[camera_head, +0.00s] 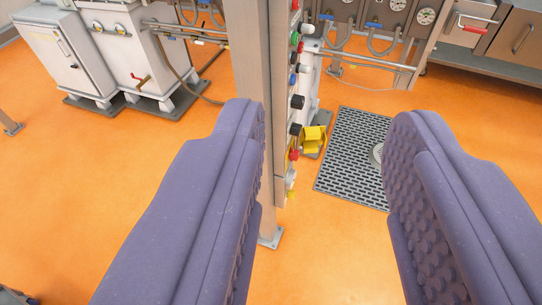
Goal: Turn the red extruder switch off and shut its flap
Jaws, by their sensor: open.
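My gripper (322,150) is open, its two purple padded fingers wide apart with nothing between them. Beyond it stands a narrow upright post (256,60) with a column of coloured knobs and buttons along its right edge, seen nearly side-on. A red knob (293,155) sits low on this column, with a yellow piece showing near it; I cannot tell whether this is the extruder switch or how it is set. Another red button (295,5) is at the top. No flap can be made out for certain. The left finger hides part of the post's lower left side.
White cabinets (95,50) stand at the back left. Pipes and gauges (397,8) are at the back, with a grey cabinet (510,40) at the back right. A yellow object (313,139) is behind the post. A floor grate (350,150) lies right of it. Orange floor is open at left.

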